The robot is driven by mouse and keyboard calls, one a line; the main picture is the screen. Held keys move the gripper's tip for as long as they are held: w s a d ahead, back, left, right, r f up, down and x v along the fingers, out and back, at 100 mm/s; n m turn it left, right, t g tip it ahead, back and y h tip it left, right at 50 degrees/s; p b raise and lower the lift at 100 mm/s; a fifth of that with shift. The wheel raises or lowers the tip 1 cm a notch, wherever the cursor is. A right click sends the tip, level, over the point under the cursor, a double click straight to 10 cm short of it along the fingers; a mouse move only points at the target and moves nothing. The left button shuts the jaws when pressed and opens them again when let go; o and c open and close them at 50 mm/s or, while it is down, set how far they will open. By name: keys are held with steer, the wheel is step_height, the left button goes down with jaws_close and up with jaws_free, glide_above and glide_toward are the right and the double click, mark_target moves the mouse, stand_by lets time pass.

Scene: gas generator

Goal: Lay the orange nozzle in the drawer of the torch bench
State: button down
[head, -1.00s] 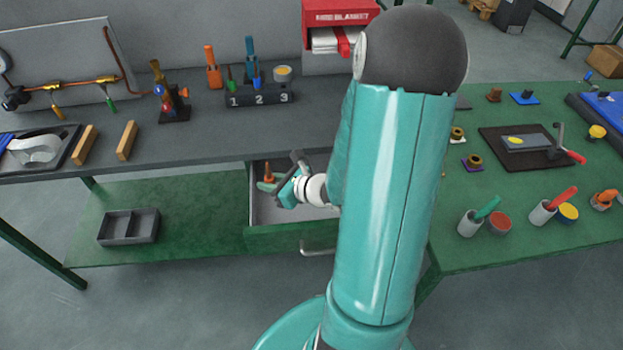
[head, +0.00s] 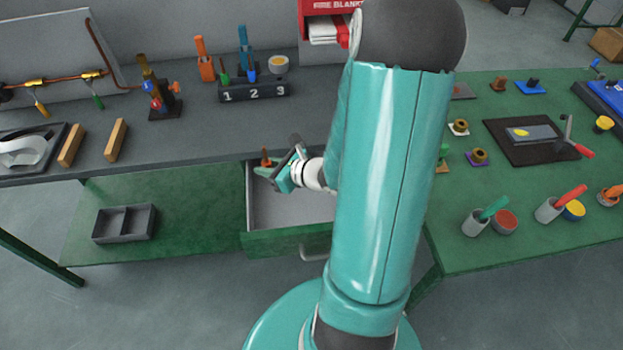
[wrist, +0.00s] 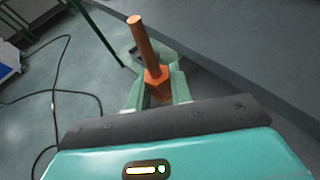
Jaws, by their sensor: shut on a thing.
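The orange nozzle (wrist: 143,40) stands upright between my fingers in the wrist view; its thick lower part is gripped. In the head view its top (head: 266,158) shows just above my fingertips. My gripper (head: 267,172) is shut on it, at the back left of the open drawer (head: 290,208) as seen from the head. The drawer is pulled out under the grey bench top (head: 190,135), and its visible floor looks empty. My arm hides the drawer's right part. I cannot tell how high the nozzle is above the drawer floor.
The bench edge runs close behind my gripper. A grey divided tray (head: 124,223) sits on the green lower shelf (head: 190,190) to the left. The green table (head: 540,245) on the right holds cups and parts. A dark cable (wrist: 55,95) lies on the floor.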

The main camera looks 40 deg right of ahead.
steer(key=d+f, duration=0.3)
steer(key=d, duration=0.1)
steer(key=s+d+f, duration=0.1)
steer(key=d+f, duration=0.1)
steer(key=d, duration=0.2)
steer(key=d+f, duration=0.3)
steer(key=d, duration=0.1)
steer(key=shift+s+d+f, duration=0.2)
steer(key=shift+d+f, duration=0.15)
steer(key=shift+d, duration=0.05)
steer(key=shift+s+d+f, duration=0.1)
steer(key=shift+d+f, duration=0.3)
steer(key=shift+f, duration=0.15)
steer(key=shift+d+f, duration=0.1)
steer(key=shift+f, duration=1.5)
steer(key=shift+f, duration=0.2)
steer(key=c, duration=1.3)
jaws_free()
steer(key=shift+o, duration=0.2)
steer(key=shift+r, duration=0.1)
